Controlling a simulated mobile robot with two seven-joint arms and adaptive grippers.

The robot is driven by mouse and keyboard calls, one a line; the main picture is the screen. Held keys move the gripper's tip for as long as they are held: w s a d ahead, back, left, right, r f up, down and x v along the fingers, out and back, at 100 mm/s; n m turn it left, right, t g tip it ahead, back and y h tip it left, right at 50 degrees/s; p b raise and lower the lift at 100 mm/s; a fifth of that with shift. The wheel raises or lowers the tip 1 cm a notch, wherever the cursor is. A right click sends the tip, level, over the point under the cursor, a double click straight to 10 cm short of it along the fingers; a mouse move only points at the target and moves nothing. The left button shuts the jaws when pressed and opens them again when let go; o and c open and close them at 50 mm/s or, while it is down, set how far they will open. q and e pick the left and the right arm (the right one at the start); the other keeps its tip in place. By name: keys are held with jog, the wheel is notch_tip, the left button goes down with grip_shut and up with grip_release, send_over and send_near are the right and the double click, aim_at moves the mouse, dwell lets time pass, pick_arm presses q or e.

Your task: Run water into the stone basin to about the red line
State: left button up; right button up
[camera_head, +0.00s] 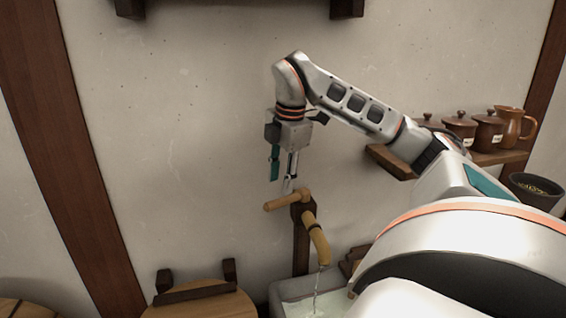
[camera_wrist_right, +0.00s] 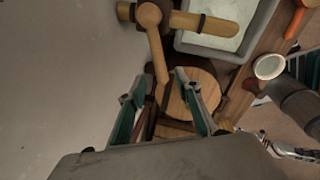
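The wooden tap (camera_head: 303,210) on the wall has its handle (camera_head: 281,202) out to the left, and a thin stream of water runs from its spout (camera_head: 320,245). The stream falls into the grey stone basin (camera_head: 288,291), which holds pale water; its bottom part is cut off and I see no red line. My right gripper (camera_head: 282,183) points down just above the tap handle. In the right wrist view its fingers (camera_wrist_right: 155,90) are apart, with the handle (camera_wrist_right: 157,58) reaching toward the gap; I cannot tell whether they touch. My left gripper is out of view.
A wooden shelf (camera_head: 395,163) with lidded brown jars (camera_head: 459,126) and a jug (camera_head: 509,126) is on the wall at right, near my right arm. A dark pot (camera_head: 534,190) stands at far right. A round wooden top (camera_head: 205,305) is left of the basin.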

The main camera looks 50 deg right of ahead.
jog(key=shift+s+a+r, duration=0.1)
jog(key=shift+s+r, duration=0.15)
jog(key=shift+r, duration=1)
jog(key=shift+s+a+r, duration=0.1)
jog(key=shift+s+r, duration=0.1)
jog(key=shift+r, duration=1)
dwell(5.5)
